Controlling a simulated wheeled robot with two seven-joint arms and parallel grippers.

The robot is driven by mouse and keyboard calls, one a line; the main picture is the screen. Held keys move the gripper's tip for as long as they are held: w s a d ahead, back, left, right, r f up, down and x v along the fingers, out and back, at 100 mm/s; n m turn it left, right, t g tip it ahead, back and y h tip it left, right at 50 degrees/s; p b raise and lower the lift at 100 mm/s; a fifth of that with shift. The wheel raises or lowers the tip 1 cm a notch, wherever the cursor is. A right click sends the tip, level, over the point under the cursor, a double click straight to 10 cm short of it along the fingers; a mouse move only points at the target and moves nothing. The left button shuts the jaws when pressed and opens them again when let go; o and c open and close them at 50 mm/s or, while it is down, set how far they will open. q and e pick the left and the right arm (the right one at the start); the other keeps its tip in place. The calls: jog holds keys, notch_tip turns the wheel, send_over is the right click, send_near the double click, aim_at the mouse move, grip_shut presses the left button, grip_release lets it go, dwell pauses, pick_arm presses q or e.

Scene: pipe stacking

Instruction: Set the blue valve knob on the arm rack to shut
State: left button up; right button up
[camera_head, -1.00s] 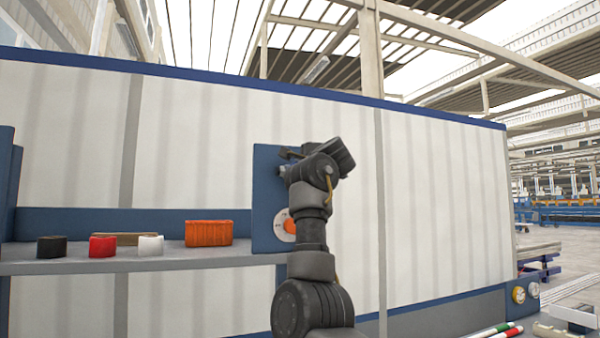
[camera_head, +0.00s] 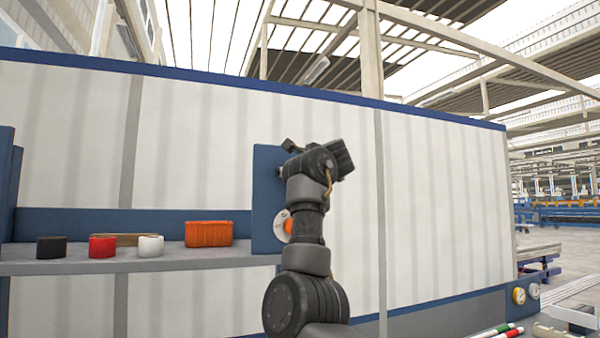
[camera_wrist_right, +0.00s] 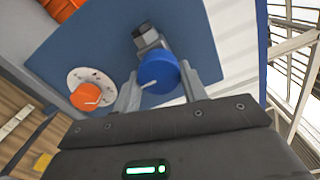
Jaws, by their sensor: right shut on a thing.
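The blue valve knob (camera_wrist_right: 158,70) is in front of the blue panel in the right wrist view, below a dark and grey metal fitting (camera_wrist_right: 147,37). A pale mark on the knob points to the lower left. My right gripper (camera_wrist_right: 167,86) is shut on the knob, with one finger on each side of it. In the head view my right arm stands in front of the blue panel (camera_head: 265,185) and hides the blue knob. My left gripper is in neither view.
An orange knob (camera_wrist_right: 85,97) on a pale round dial sits beside the blue knob. A grey shelf (camera_head: 200,262) left of the panel holds an orange box (camera_head: 208,233) and black (camera_head: 51,247), red (camera_head: 103,246) and white (camera_head: 150,245) items. A pale wall stands behind.

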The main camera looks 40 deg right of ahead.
jog(key=o, duration=1)
jog(key=shift+c, duration=0.2)
jog(key=b+v, duration=0.8)
jog(key=v, duration=0.2)
jog(key=shift+s+b, duration=0.4)
jog(key=shift+w+a+f, duration=0.1)
jog(key=shift+a, duration=0.05)
